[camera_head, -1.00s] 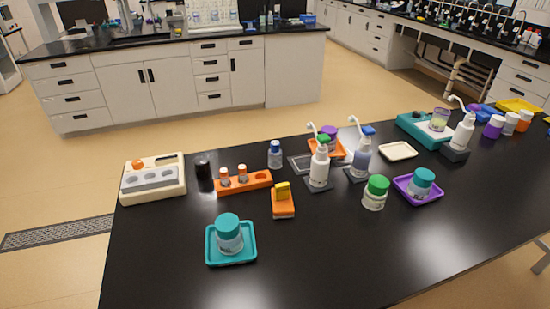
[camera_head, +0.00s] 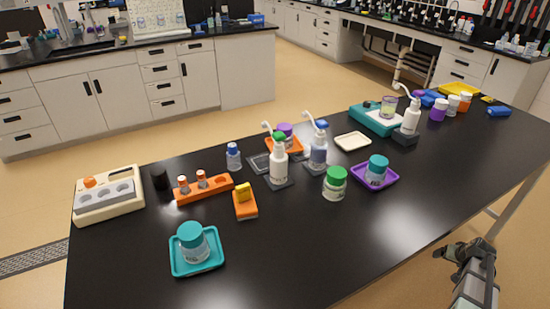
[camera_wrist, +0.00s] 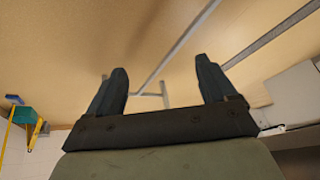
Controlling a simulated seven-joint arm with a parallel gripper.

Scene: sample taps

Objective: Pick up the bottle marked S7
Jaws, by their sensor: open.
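Several marked containers stand on the black table, but their marks are too small to read, so I cannot tell which is S7. A teal-capped jar (camera_head: 193,243) sits on a teal tray at the front left. A green-capped jar (camera_head: 334,184) stands at the middle. A second teal-capped jar (camera_head: 376,170) sits on a purple tray. A small blue-capped bottle (camera_head: 233,157) stands farther back. My gripper (camera_head: 447,252) is beyond the table's right front edge, apart from all of them. In the wrist view, its two fingers (camera_wrist: 162,70) are spread, with nothing between them.
An orange rack (camera_head: 204,191) holds small vials. A teal device (camera_head: 365,118) stands at the back right. The table's front (camera_head: 330,260) is clear.

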